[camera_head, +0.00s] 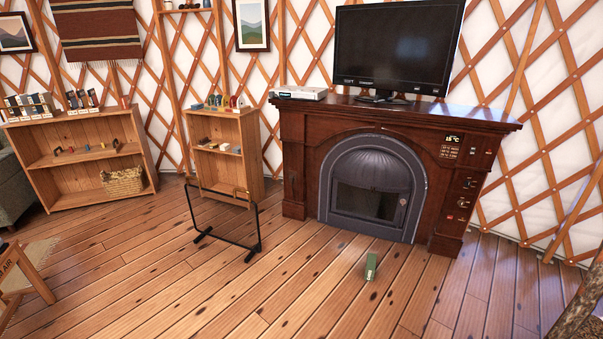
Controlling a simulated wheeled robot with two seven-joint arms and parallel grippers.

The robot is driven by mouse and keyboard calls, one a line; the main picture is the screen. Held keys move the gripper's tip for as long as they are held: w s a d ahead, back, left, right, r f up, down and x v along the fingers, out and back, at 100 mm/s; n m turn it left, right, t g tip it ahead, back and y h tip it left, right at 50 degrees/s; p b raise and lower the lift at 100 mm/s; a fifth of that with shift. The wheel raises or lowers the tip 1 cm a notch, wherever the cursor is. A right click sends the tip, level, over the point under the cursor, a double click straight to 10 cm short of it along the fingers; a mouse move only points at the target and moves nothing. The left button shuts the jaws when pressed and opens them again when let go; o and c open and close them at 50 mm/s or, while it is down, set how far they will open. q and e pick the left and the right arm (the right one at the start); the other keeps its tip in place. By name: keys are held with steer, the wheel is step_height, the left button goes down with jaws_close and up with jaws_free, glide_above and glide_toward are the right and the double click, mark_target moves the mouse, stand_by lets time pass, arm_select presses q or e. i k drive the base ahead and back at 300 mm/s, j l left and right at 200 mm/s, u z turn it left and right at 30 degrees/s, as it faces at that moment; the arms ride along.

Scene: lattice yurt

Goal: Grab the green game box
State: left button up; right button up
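A small green box (371,267) stands on the wooden floor in front of the fireplace, right of the middle of the view. It is narrow, with a paler patch near its bottom. It is too small to read any print on it. Nothing touches it and bare boards surround it. Neither of my grippers shows in the head view.
A dark wood fireplace (291,160) with a TV (395,48) on top stands behind the box. A black metal frame (225,241) stands on the floor to the left. Wooden shelves (62,128) line the left wall. A log (578,312) is at the lower right. The floor around the box is clear.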

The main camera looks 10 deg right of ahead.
mark_target(371, 266)
steer(key=i+l+z, duration=0.15)
steer(key=i+z, duration=0.65)
steer(key=z, duration=0.2)
steer(key=i+j+z, duration=0.1)
steer(key=i+z, duration=0.4)
steer(key=i+l+z, duration=0.1)
steer(key=i, duration=0.5)
steer(key=i+l+z, duration=0.1)
steer(key=i, duration=0.5)
steer(key=i+l+u, duration=0.75)
steer(key=i+l, duration=0.35)
steer(key=l, duration=0.15)
